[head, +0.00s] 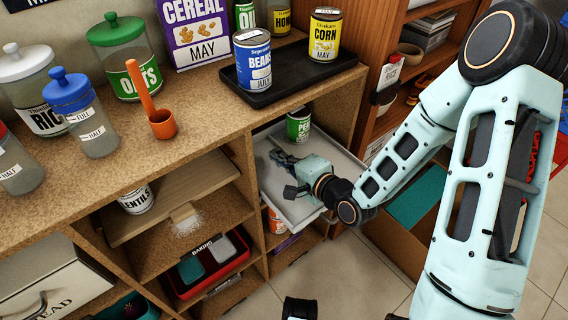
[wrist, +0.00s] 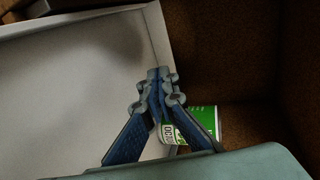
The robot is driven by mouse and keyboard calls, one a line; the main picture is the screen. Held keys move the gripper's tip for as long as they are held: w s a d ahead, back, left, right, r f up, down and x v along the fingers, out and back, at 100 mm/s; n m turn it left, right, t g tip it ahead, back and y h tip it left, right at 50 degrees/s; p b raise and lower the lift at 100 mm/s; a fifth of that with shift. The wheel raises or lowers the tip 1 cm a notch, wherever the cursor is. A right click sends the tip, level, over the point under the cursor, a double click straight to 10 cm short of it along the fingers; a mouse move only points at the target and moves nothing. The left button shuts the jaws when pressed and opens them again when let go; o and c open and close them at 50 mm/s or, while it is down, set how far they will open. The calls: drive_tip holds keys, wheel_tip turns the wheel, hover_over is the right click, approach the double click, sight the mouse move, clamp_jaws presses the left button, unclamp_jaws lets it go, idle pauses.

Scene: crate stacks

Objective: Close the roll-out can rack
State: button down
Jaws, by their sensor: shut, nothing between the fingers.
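The roll-out can rack (head: 337,167) is a light grey, shallow tray standing pulled out of the shelf unit at the centre of the head view. In the wrist view its pale floor and rim (wrist: 154,35) fill the left half. A green-labelled can (head: 299,124) stands at its far end; in the wrist view the can (wrist: 203,119) is partly hidden behind my fingers. My gripper (head: 277,152) is shut and empty, reaching over the rack; its closed fingertips (wrist: 160,76) show beside the rack's edge in the wrist view. Whether they touch the rack is not clear.
On the counter above, a black tray (head: 290,87) holds a blue beans can (head: 253,60) and a yellow corn can (head: 324,35). A wooden shelf board (head: 170,200) sticks out at the left. A cardboard box (head: 400,240) stands on the floor at the right.

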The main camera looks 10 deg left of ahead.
sight(254, 138)
drive_tip(key=x, duration=0.2)
drive_tip(key=b+x, duration=0.1)
drive_tip(key=x, duration=0.4)
drive_tip(key=shift+w+a+r+b, duration=0.25)
drive_tip(key=shift+a+r+b, duration=0.05)
drive_tip(key=shift+b, duration=0.05)
drive_tip(key=shift+w+a, duration=0.3)
drive_tip(key=shift+w, duration=0.05)
drive_tip(key=w+a, duration=0.2)
drive_tip(key=a, duration=0.1)
drive_tip(key=w+a+b, duration=0.1)
drive_tip(key=w+a, duration=0.4)
drive_tip(key=a, duration=0.1)
drive_tip(key=shift+w, duration=0.3)
drive_tip(key=shift+w+a+r, duration=0.1)
drive_tip(key=shift+w+a, duration=0.15)
drive_tip(key=shift+a, duration=0.05)
drive_tip(key=shift+d, duration=0.1)
